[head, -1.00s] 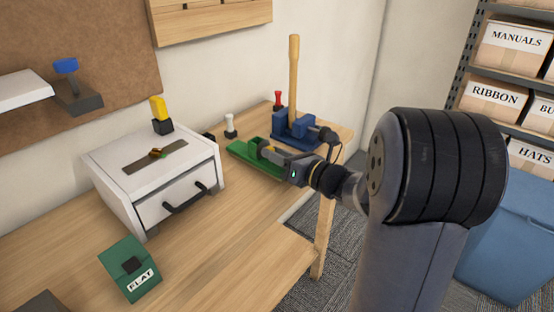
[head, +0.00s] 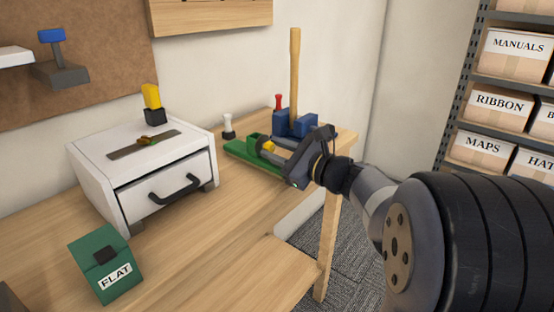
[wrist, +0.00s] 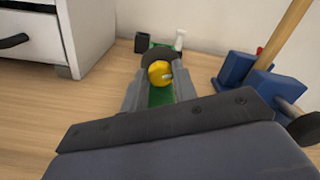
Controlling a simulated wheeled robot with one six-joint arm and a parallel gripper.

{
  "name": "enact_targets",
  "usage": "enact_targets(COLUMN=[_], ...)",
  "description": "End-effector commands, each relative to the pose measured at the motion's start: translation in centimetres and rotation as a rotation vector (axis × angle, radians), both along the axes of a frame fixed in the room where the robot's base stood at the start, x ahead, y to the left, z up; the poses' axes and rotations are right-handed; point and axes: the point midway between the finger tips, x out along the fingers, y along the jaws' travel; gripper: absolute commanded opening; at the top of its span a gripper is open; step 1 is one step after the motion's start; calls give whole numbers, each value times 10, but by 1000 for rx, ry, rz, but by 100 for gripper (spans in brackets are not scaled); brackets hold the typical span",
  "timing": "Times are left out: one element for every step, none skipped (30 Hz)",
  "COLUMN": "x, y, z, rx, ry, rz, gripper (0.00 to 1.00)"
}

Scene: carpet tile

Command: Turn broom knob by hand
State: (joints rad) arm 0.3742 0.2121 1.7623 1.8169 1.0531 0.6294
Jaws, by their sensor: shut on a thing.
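A tall wooden broom handle (head: 295,75) stands upright in a blue clamp (head: 296,123) at the bench's far right end. In the wrist view, a dark knob (wrist: 303,127) sits on the near side of the clamp (wrist: 240,80), right of my gripper. My gripper (head: 268,150) is over a green fixture (head: 245,153), left of the clamp. Its grey fingers are shut on a yellow piece (wrist: 159,72), with a dark round part (wrist: 158,56) just behind it. My gripper's body hides much of the green fixture.
A white drawer box (head: 150,165) with a yellow-topped switch (head: 152,100) stands left. A green FLAT block (head: 105,265) lies front left. White (head: 228,126) and red (head: 279,101) pegs stand behind the fixture. Bare bench lies in front. A shelf of boxes (head: 505,105) is right.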

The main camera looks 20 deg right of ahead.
Motion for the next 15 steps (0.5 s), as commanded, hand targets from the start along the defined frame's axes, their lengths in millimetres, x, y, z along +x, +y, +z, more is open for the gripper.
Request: enact_targets(x=[0,0,0,0,0,0,0,0,0,0,0,0,0,0,0], y=[0,0,0,0,0,0,0,0,0,0,0,0,0,0,0], z=[-3,-3,-2,-2,-2,-2,-2,-2,-1,-1,-1,-1,-1,-1,-1], rx=[-16,-24,-34,-40,-46,-53,-57,-61,-65,-66,-68,-70,-70,-70,-71], ry=[-12,-18,-25,-29,-33,-37,-40,-42,-45,-47,-48,-49,-49,-49,-49], rz=[0,0,0,0,1,0,0,0,0,0,0,0,0,0,0], gripper=[4,4,4,4,4,4,4,4,4,4,4,4,4,4,4])
